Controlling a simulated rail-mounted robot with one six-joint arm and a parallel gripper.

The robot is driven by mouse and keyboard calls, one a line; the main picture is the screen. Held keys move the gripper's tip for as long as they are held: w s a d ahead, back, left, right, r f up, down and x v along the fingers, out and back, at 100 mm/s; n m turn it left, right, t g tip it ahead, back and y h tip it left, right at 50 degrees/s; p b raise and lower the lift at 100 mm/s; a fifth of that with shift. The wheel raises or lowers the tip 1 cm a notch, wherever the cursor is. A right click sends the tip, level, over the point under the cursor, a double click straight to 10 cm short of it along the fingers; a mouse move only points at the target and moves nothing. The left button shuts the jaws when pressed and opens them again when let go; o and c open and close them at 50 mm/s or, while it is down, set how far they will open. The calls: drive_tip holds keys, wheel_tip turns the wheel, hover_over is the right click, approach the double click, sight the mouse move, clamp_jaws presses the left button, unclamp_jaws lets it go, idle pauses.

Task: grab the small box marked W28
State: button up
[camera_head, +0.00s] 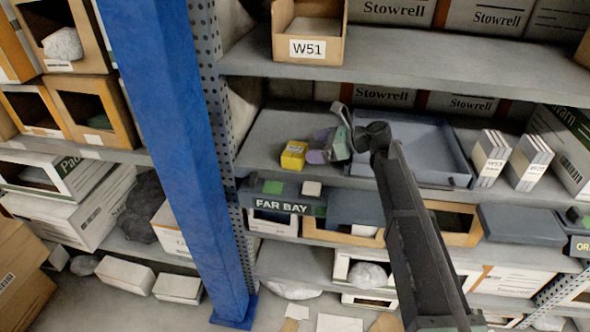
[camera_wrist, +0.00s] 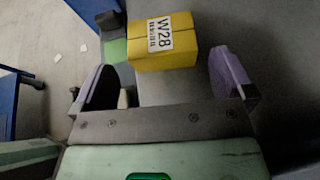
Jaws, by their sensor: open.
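The small yellow box (camera_wrist: 150,58) has a white label reading W28 and lies ahead of my gripper in the wrist view. In the head view the yellow box (camera_head: 293,155) sits near the left end of the middle shelf. My gripper (camera_wrist: 165,78) is open, with one purple-grey finger on each side in the wrist view. The box appears just beyond the fingertips, between their lines, nearer the middle; I cannot tell whether they touch. In the head view my gripper (camera_head: 314,152) is directly right of the box, partly hiding the shelf there.
A grey-blue tray (camera_head: 462,170) sits on the same shelf, right of my gripper. Small white boxes labelled W53 (camera_head: 490,158) stand farther right. A blue post (camera_head: 168,120) rises left of the shelf. A bin labelled W51 (camera_head: 308,40) is on the shelf above.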

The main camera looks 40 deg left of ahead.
sight(302, 151)
drive_tip(key=shift+s+a+f, duration=0.25)
drive_tip(key=shift+a+f, duration=0.25)
drive_tip(key=shift+f, duration=0.2)
drive_tip(key=shift+a+f, duration=0.1)
drive_tip(key=shift+a, duration=0.05)
drive_tip(key=b+x, duration=0.2)
drive_tip(key=x, duration=0.4)
drive_tip(key=c, duration=0.7)
drive_tip(key=shift+o, duration=0.2)
drive_tip(key=shift+r, duration=0.2)
